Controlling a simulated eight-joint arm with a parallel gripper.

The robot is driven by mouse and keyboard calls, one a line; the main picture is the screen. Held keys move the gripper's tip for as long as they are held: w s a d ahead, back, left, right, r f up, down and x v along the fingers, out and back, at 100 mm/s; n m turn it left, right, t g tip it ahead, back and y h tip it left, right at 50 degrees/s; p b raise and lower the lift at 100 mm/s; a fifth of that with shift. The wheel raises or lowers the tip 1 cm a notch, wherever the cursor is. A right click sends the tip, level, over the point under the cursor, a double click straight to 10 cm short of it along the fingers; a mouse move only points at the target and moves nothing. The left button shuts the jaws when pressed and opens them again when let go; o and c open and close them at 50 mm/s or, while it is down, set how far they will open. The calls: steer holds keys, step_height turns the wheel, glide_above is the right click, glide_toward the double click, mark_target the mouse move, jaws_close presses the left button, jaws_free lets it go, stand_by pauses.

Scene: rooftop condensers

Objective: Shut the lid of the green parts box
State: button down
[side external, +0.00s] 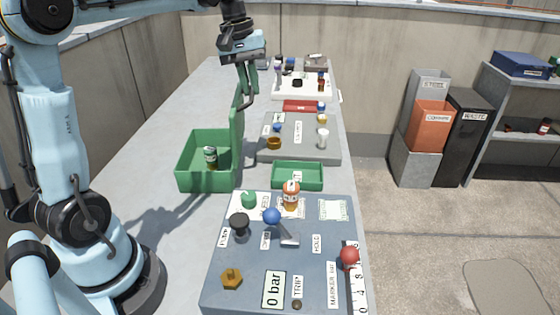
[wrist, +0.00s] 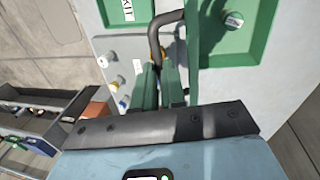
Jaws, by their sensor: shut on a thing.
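The green parts box (side external: 190,181) stands open on the bench in the side view, with a small jar (side external: 210,156) inside. It also shows at the upper right of the wrist view (wrist: 262,45). Its green lid (side external: 237,130) stands about upright at the box's right side and appears nearly edge-on in the wrist view (wrist: 192,50). My gripper (side external: 247,92) is at the lid's upper part, its fingers (wrist: 160,80) shut on the dark curved lid handle (wrist: 157,30). The exact contact is partly hidden.
A green tray (side external: 297,187) and a grey board (side external: 300,150) lie right of the box. A blue-grey panel (side external: 265,255) with knobs and a lever stands in front. Bench left of the box is clear.

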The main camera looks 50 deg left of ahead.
steer(key=s+a+f+t+h, duration=0.1)
steer(key=s+a+f+t, duration=0.1)
steer(key=s+a, duration=0.4)
steer(key=s+a+f+t+h, duration=0.1)
steer(key=s+a+f+h, duration=0.1)
steer(key=s+a+f, duration=0.3)
steer(key=shift+s+a+f+t, duration=0.15)
steer(key=shift+s+a+t, duration=0.35)
steer(key=shift+s, duration=1.45)
steer(key=c, duration=1.2)
jaws_free()
